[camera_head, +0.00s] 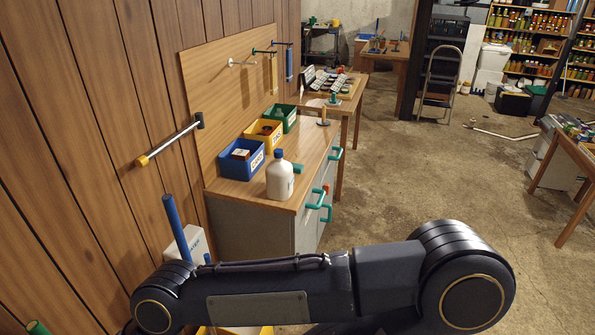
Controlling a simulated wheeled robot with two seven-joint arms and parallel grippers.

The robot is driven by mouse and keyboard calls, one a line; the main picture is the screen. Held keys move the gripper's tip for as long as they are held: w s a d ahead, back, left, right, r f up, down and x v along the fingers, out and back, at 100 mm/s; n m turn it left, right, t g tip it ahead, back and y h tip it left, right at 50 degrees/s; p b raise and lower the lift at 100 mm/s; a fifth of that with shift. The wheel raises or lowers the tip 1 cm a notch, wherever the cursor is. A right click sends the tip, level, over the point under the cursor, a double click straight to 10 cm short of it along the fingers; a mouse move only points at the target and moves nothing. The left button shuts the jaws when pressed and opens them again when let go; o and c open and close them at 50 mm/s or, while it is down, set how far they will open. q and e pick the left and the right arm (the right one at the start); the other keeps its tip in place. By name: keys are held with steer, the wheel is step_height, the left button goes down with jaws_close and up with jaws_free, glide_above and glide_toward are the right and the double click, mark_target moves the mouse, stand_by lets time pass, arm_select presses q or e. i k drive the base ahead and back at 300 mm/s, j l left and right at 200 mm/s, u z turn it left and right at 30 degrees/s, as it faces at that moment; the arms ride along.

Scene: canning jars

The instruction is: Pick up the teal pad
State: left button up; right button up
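A small teal piece (298,168) lies on the wooden counter top just right of a white bottle with a blue cap (280,177). It may be the teal pad, but it is partly behind the bottle and too small to tell for sure. Neither of my grippers shows in this view. One of my dark arms crosses the bottom of the picture, well in front of the counter, and hides the floor there.
Blue (241,161), yellow (263,134) and green (282,118) bins line the counter's back. Teal handles (319,205) stick out from the cabinet front. A bar (170,141) juts from the wall at left. Open concrete floor (420,180) lies to the right.

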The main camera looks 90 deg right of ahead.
mark_target(298, 169)
steer(key=z, duration=2.9)
steer(key=i+l+z, duration=0.25)
steer(key=i+l, duration=1.05)
steer(key=l, duration=0.15)
steer(key=i+j+z, duration=0.15)
steer(key=i+j, duration=0.8)
